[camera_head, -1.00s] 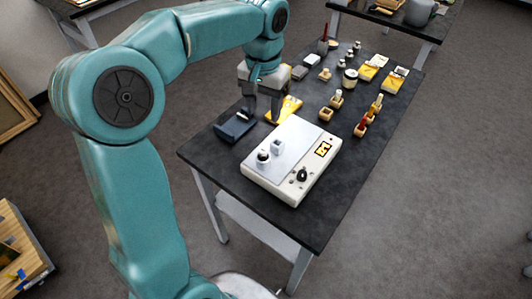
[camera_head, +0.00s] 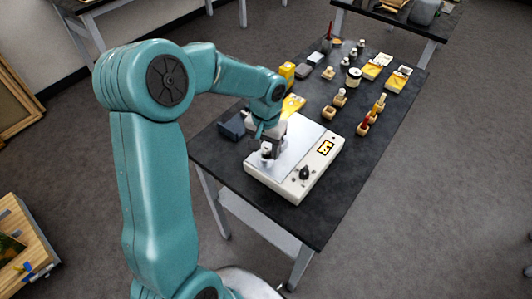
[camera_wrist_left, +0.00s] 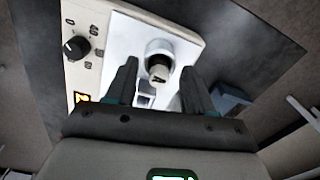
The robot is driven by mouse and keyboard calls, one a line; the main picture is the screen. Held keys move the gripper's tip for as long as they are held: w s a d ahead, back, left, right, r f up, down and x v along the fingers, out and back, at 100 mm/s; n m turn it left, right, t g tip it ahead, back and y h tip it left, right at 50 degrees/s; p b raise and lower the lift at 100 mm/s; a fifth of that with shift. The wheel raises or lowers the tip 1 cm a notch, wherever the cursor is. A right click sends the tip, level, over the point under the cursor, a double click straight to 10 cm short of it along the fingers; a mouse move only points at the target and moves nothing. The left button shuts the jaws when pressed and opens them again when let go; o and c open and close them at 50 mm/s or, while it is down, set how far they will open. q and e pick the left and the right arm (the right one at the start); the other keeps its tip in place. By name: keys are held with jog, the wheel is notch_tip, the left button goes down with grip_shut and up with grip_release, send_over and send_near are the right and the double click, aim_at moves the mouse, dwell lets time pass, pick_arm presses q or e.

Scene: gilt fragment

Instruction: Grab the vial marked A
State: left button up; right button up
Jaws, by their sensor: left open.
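A small vial (camera_wrist_left: 160,68) with a pale label stands on the flat plate of a white hot-plate-like device (camera_head: 296,180). In the head view the vial (camera_head: 266,153) is partly hidden by my left gripper (camera_head: 268,153), which is low over the plate's left part. In the left wrist view the open fingers point at the vial, one on each side, with gaps between. My right gripper is not in view.
The device has a black knob (camera_head: 305,173) and a yellow display (camera_head: 325,147). A dark blue box (camera_head: 232,126) and a yellow item (camera_head: 292,104) lie close by. Several small bottles, blocks and boxes stand farther back on the black table (camera_head: 318,221), whose front edge is clear.

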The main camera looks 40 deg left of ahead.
pick_arm(q)
grip_shut()
jog(key=shift+r, duration=0.1)
